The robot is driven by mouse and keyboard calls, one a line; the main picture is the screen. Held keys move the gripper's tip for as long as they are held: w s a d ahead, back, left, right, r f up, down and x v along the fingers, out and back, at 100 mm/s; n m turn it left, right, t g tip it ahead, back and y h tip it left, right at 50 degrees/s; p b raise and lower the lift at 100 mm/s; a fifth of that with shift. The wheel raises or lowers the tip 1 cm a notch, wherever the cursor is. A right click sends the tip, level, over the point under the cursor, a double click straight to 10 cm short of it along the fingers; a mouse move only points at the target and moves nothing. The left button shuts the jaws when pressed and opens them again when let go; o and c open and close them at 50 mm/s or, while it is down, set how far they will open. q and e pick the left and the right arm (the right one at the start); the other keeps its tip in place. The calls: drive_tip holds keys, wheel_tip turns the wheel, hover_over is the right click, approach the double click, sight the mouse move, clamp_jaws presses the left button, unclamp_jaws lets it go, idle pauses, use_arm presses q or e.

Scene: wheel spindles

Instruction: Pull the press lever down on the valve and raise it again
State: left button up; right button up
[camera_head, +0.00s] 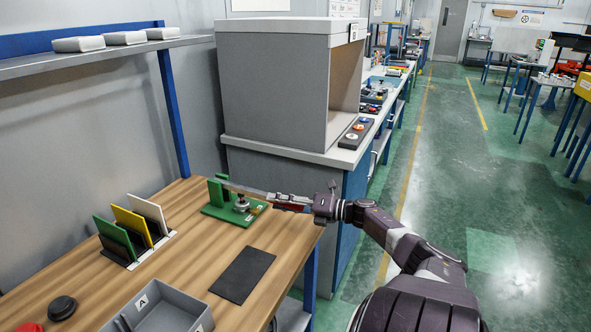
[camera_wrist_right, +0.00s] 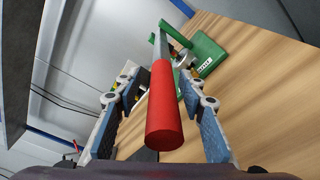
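The green press fixture (camera_head: 218,211) stands at the back right of the wooden table, with a green upright and a small round metal part under the lever. Its grey lever (camera_head: 243,190) reaches right from the upright, roughly level, towards my right gripper (camera_head: 277,200). In the right wrist view, the lever's red handle (camera_wrist_right: 164,112) lies between the two blue-padded fingers of my right gripper (camera_wrist_right: 161,88). The fingers are apart, with gaps visible on both sides of the handle. The green base (camera_wrist_right: 207,55) shows beyond. My left gripper is in neither view.
A rack (camera_head: 137,250) with green, yellow and white plates stands left of the press. A dark mat (camera_head: 243,274) and a grey bin (camera_head: 168,308) lie nearer. A grey cabinet (camera_head: 272,85) stands behind the table. The wood around the mat is clear.

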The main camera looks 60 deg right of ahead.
drive_tip(key=v, duration=1.1)
drive_tip(key=shift+s, duration=0.1)
